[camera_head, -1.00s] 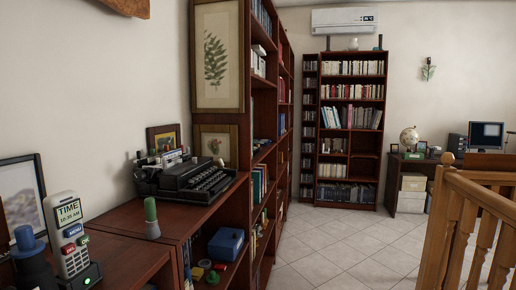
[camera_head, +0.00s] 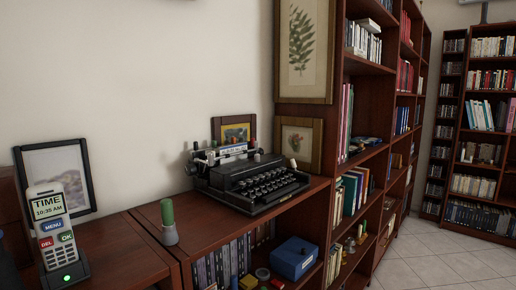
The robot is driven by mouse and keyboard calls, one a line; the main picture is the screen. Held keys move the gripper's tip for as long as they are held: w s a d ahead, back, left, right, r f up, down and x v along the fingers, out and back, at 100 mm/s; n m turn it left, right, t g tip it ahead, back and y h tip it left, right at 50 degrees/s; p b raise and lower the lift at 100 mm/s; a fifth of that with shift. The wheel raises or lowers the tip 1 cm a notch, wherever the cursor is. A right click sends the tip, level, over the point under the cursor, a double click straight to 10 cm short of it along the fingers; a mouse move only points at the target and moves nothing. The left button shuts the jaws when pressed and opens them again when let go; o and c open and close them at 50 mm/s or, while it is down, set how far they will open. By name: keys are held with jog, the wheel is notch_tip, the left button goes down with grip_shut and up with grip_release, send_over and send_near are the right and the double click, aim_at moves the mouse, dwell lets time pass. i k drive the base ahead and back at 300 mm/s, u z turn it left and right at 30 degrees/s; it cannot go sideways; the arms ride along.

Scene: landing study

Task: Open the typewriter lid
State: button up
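A black typewriter (camera_head: 252,182) stands on top of a low reddish-brown wooden cabinet (camera_head: 288,208), against the wall, right of the picture's middle line to the left. Its keys face toward the lower right, and a roller and carriage show along its back. I cannot make out clearly which part is its lid or whether that is open. My gripper is not in view.
A green-topped grey object (camera_head: 168,222) stands left of the typewriter. A handheld device (camera_head: 54,237) with a TIME screen stands at the far left. Framed pictures (camera_head: 236,132) stand behind. A tall bookcase (camera_head: 336,195) borders the right; tiled floor (camera_head: 440,258) is free beyond.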

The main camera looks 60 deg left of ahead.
aim_at(227, 176)
jog(key=u, duration=0.65)
jog(key=i, duration=0.75)
jog(key=u, duration=0.85)
